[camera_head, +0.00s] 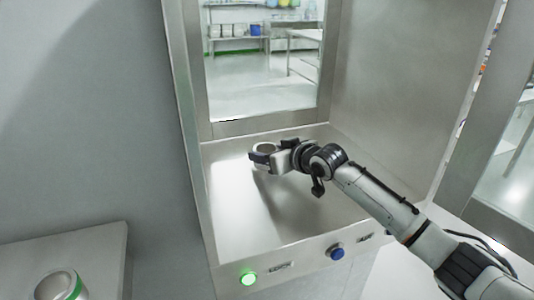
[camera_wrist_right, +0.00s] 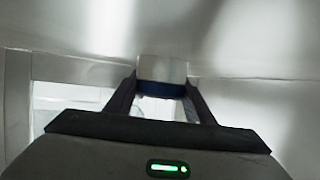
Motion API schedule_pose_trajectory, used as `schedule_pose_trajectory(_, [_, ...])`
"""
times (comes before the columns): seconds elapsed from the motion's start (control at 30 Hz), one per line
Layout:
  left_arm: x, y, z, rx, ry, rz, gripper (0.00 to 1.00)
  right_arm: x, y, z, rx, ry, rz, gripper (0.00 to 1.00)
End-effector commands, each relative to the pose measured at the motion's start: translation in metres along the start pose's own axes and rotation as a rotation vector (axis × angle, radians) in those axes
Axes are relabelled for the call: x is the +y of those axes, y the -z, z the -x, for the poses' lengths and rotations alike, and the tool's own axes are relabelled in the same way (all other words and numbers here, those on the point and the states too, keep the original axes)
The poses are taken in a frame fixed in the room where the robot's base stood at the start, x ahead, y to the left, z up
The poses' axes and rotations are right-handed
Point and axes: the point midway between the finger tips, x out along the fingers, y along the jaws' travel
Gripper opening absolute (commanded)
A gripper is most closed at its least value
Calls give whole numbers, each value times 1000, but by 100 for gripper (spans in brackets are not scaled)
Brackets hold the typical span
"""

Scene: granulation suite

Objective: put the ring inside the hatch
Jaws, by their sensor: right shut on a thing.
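The hatch (camera_head: 235,205) is a steel pass-through box with its near side open and a window in its back wall. My right arm reaches into it from the right. My right gripper (camera_head: 263,157) is inside the hatch, shut on the ring (camera_head: 265,147), over the left back part of the hatch floor. The ring is silvery metal. In the right wrist view the ring (camera_wrist_right: 162,70) sits between the two fingertips (camera_wrist_right: 162,88) and shows a dark blue band at its lower edge. It appears held above the floor; the exact gap is unclear. My left gripper is out of view.
A silvery round piece with a green band (camera_head: 60,286) stands on a grey ledge (camera_head: 90,248) at lower left. The hatch front has a lit green button (camera_head: 248,279) and a blue button (camera_head: 337,253). The open door (camera_head: 505,140) stands at right. The hatch floor is otherwise clear.

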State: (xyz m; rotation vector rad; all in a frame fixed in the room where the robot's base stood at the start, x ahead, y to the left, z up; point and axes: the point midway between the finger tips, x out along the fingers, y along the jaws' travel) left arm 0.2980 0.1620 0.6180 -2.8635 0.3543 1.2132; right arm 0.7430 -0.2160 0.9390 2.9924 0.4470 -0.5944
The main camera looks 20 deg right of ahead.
Motion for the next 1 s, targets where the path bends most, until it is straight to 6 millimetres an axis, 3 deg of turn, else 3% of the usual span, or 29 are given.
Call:
schedule_pose_trajectory(0.23, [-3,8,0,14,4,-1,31,0,-1,-1,2,1,-1,20])
schedule_pose_trajectory(0.27, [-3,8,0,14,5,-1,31,0,-2,-1,0,0,0,52])
schedule_pose_trajectory(0.37, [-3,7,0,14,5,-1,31,0,-2,-1,0,0,0,67])
schedule_pose_trajectory(0.77, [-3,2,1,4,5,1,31,0,0,4,0,0,-1,67])
schedule_pose_trajectory(1.0, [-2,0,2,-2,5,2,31,1,0,41,0,-1,2,67])
